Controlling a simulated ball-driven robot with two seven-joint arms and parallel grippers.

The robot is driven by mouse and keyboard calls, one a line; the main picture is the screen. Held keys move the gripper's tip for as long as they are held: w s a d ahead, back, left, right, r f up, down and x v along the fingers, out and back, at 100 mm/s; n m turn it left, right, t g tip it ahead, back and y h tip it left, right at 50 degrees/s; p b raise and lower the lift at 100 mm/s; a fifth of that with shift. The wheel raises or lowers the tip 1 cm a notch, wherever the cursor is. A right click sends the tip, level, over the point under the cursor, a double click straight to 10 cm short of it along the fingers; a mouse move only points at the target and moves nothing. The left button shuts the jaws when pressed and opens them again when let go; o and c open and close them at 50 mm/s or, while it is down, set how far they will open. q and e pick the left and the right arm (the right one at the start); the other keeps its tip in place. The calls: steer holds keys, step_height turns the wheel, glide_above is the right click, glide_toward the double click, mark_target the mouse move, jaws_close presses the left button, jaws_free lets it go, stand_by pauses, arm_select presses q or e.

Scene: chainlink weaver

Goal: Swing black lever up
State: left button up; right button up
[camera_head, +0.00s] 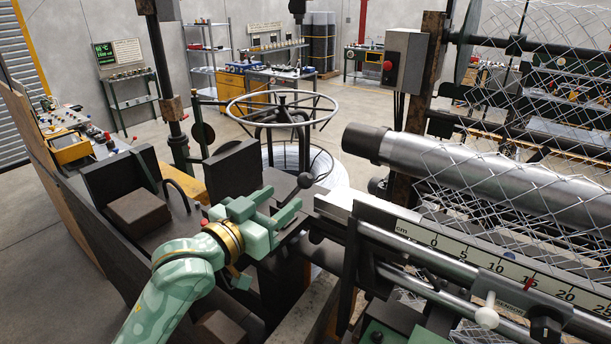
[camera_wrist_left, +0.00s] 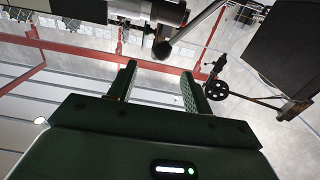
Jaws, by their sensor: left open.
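The black lever (camera_head: 305,180) has a round ball knob and a thin dark rod. In the head view it sits beside the left end of the ruler rail, just beyond my left gripper (camera_head: 283,203). The gripper's pale green fingers are apart, with nothing seen held between them. In the left wrist view the lever's black knob (camera_wrist_left: 161,48) shows ahead of the open fingertips (camera_wrist_left: 159,72), and its rod slants up to the right. I cannot tell whether a finger touches the lever. My right gripper is not in view.
A ruler rail (camera_head: 450,262) and a large steel roller (camera_head: 450,170) with wire mesh lie to the right. A dark block (camera_head: 137,212) stands on the machine bed to the left. A round wire reel (camera_head: 281,108) stands behind the lever.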

mark_target(300, 184)
arm_select(q)
steer(key=p+x, duration=0.1)
steer(key=x, duration=0.8)
steer(key=shift+w, duration=0.15)
jaws_close()
